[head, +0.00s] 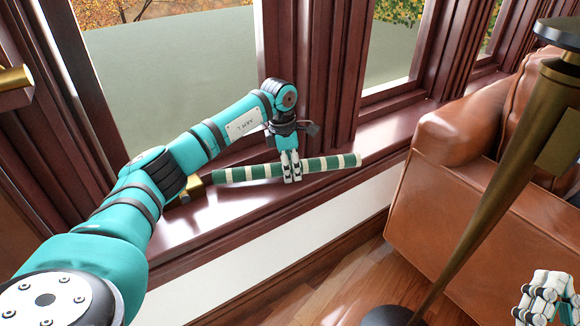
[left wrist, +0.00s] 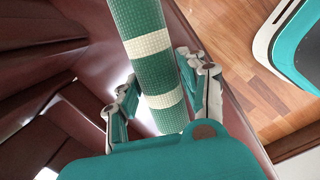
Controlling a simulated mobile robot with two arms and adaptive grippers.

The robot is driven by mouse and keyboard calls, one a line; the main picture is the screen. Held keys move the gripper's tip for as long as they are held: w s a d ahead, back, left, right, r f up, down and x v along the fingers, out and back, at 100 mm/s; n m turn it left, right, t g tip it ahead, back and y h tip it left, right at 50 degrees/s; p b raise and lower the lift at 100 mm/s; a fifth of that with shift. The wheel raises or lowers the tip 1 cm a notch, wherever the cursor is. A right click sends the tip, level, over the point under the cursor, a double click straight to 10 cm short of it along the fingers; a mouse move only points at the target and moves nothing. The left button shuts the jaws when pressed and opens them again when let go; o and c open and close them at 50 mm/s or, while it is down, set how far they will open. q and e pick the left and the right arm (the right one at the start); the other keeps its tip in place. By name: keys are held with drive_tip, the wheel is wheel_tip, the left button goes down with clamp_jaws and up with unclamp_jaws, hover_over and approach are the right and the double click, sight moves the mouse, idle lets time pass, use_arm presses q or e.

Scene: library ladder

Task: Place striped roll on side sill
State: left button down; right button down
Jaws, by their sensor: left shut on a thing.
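The striped roll (head: 240,173), green with cream bands, lies lengthwise along the dark red-brown window sill (head: 225,212) in the head view. My left gripper (head: 291,174) reaches down from above and is shut on the roll near its middle. In the left wrist view the roll (left wrist: 150,55) passes between the two fingers (left wrist: 160,100). I cannot tell whether the roll touches the sill or is held just above it. My right gripper (head: 545,292) is at the lower right corner, away from the sill; its finger opening is unclear.
A brass fitting (head: 190,188) is near the roll's left end. Dark window posts (head: 312,65) rise behind the sill. A brown leather sofa (head: 455,190) and a brass pole (head: 490,165) with a dark base stand at the right. Wooden floor (head: 350,285) shows below.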

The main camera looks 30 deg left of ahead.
use_arm(q)
drive_tip(key=shift+f, duration=0.35)
drive_tip(key=c, duration=0.6)
unclamp_jaws()
drive_tip(key=shift+c, duration=0.2)
